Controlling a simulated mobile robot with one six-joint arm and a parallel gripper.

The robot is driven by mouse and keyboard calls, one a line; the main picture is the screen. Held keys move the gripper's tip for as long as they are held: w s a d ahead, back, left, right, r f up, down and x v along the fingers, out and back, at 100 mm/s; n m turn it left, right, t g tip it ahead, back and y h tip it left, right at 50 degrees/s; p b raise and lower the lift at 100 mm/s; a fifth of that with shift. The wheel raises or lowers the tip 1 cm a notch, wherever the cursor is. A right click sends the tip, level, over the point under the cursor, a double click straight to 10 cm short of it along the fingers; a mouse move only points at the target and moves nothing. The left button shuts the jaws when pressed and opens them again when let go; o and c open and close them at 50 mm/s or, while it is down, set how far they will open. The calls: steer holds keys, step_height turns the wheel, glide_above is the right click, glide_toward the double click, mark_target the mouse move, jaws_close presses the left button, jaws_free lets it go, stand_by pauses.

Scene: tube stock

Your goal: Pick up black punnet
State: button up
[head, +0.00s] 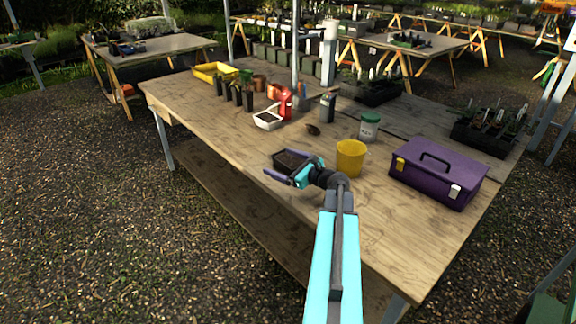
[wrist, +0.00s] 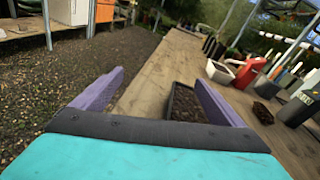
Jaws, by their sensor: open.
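The black punnet (head: 289,161), filled with dark soil, sits on the wooden table near its front edge. In the wrist view the punnet (wrist: 186,104) shows just beyond the gripper's body, close to the right finger's inner side. My gripper (head: 276,171) is open, with its purple fingers apart and pointing left across the table. In the wrist view my gripper (wrist: 158,88) has bare table between the left finger and the punnet. Part of the punnet is hidden behind the gripper in both views. I cannot tell whether a finger touches it.
A yellow cup (head: 351,158) and a purple toolbox (head: 437,173) stand to the right on the table (head: 225,140). The table's left front is clear.

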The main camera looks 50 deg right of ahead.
steer(key=s+d+r+m+t+h, duration=0.1)
steer(key=s+d+r+m+h, duration=0.1)
steer(key=d, duration=0.5)
step_height(320, 180, up, 2)
steer(key=shift+s+r+m, duration=0.15)
steer(key=shift+s+m, duration=0.65)
steer(key=shift+s, duration=0.3)
glide_toward(290, 158)
steer(key=shift+w+f+p, duration=0.2)
steer(key=shift+w, duration=0.45)
steer(key=shift+w+f+p, duration=0.15)
steer(key=shift+w+p, duration=0.05)
steer(key=shift+w, duration=0.45)
steer(key=shift+w+d, duration=0.1)
steer(key=shift+w, duration=0.55)
steer(key=shift+w+d+p, duration=0.1)
steer(key=shift+w+p, duration=0.3)
steer(key=shift+w, duration=1.15)
steer(key=shift+w+d+p, duration=0.15)
steer(key=shift+w+p, duration=0.25)
steer(key=shift+w, duration=1.15)
